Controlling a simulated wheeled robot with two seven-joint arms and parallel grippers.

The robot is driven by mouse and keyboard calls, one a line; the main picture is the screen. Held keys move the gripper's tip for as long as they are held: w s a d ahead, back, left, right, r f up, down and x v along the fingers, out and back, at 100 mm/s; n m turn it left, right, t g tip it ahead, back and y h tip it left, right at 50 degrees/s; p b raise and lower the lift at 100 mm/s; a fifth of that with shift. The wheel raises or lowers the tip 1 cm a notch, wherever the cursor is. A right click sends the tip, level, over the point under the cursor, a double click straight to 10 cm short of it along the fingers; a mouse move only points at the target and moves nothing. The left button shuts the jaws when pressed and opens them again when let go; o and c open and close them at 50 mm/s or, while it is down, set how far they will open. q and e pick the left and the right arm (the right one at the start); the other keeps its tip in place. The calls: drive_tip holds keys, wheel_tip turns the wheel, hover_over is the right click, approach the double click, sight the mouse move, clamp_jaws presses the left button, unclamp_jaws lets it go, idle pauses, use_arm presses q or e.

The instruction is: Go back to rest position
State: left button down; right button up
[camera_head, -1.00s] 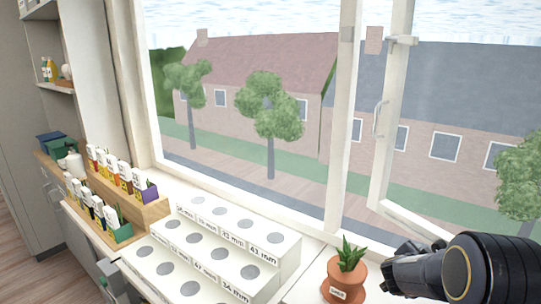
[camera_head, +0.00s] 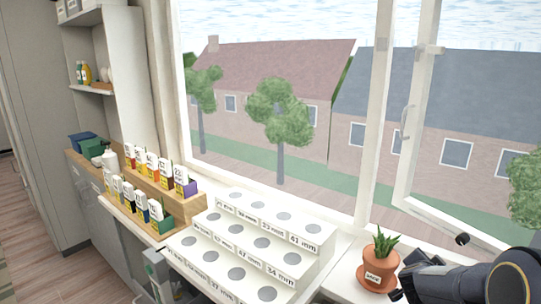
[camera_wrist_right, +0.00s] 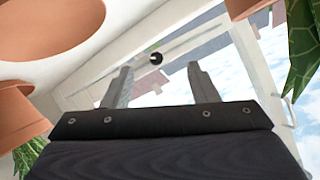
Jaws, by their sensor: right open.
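My right arm comes in at the lower right of the head view. Its gripper (camera_head: 398,291) is beside the potted plant, partly cut off by the picture's bottom edge. In the right wrist view the two fingers of my right gripper (camera_wrist_right: 160,85) stand apart with nothing between them, pointing towards the window. The terracotta pot (camera_head: 376,278) with a small green plant (camera_head: 381,245) and a label stands upright on the sill, left of my gripper. Terracotta surfaces (camera_wrist_right: 45,28) and green leaves (camera_wrist_right: 302,45) show close at the wrist view's edges. My left gripper is out of view.
A white stepped stand (camera_head: 318,262) with round grey spots and millimetre labels fills the sill's middle. Wooden racks (camera_head: 190,213) of seed packets stand to its left. The window's right sash (camera_head: 420,130) is open. A small dark round thing (camera_head: 462,239) is near my arm.

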drive_tip(key=s+a+r+n+t+y, duration=0.1)
drive_tip(key=s+a+r+n+y, duration=0.3)
drive_tip(key=a, duration=0.4)
drive_tip(key=s+a+r+n+t+y, duration=0.1)
drive_tip(key=s+a+r+n+y, duration=0.1)
drive_tip(key=s+a+r+y, duration=0.4)
drive_tip(key=s+a+f+n+g+y, duration=0.1)
drive_tip(key=s+a+f+n+g, duration=0.1)
drive_tip(key=s, duration=0.6)
drive_tip(key=s+a+f+n+g+y, duration=0.1)
drive_tip(key=s+a+f+n+g, duration=0.1)
drive_tip(key=s, duration=0.5)
drive_tip(key=s+a+f+n+g, duration=0.1)
drive_tip(key=s+a+f+n, duration=0.1)
drive_tip(key=s+a, duration=0.4)
drive_tip(key=s+f, duration=0.1)
drive_tip(key=s, duration=0.1)
drive_tip(key=shift+s+f+g+y, duration=0.25)
drive_tip(key=shift+s+g+y, duration=0.1)
drive_tip(key=shift+g+y, duration=0.05)
